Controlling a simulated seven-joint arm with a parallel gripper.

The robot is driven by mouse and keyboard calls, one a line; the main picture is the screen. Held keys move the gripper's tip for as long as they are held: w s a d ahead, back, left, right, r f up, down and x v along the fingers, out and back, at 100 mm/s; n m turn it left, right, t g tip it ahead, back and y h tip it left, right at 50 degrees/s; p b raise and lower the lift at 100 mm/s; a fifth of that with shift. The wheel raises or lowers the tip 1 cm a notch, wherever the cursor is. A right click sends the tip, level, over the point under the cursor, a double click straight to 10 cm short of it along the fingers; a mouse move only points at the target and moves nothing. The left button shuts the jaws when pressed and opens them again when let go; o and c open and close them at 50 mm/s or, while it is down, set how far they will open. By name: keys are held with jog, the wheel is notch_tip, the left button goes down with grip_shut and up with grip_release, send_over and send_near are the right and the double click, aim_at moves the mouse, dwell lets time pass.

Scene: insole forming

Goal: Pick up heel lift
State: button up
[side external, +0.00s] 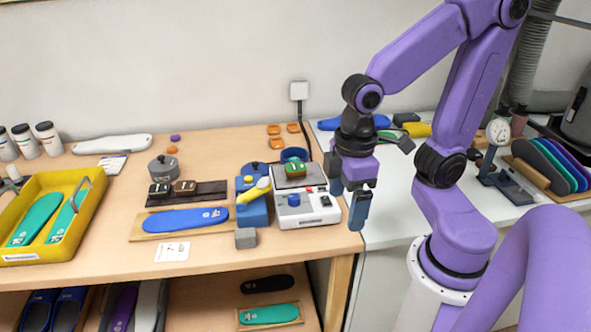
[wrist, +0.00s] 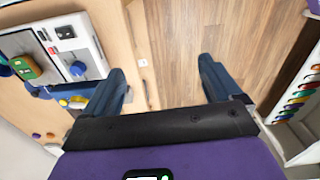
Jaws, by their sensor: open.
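Several small orange pads (side external: 275,130) lie at the back of the wooden bench; they may be heel lifts, but I cannot tell for sure. A small purple piece (side external: 175,138) and another orange piece (side external: 172,150) lie further left. My gripper (side external: 347,200) is open and empty, pointing down beside the right edge of the bench. No pad is between or touching the fingers.
A white machine (side external: 308,208) with a blue knob stands left of my gripper, with a green block (side external: 296,169) on top. A blue insole (side external: 182,219) lies on a wooden board. A yellow tray (side external: 88,238) holds green insoles. A grey cube (side external: 245,238) sits near the front edge.

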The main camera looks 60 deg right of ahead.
jog(key=w+d+r+m, duration=0.1)
jog(key=w+r+m, duration=0.1)
jog(key=w+m, duration=0.45)
jog(key=m, duration=1.2)
send_over(297, 172)
jog(key=f, duration=1)
jog(key=shift+w+a, duration=0.1)
jog(key=shift+a, duration=0.15)
jog(key=shift+d+f, duration=0.2)
jog(key=shift+f, duration=1.15)
jog(key=shift+d+f, duration=0.15)
jog(key=shift+f, duration=1.2)
jog(key=c, duration=1.1)
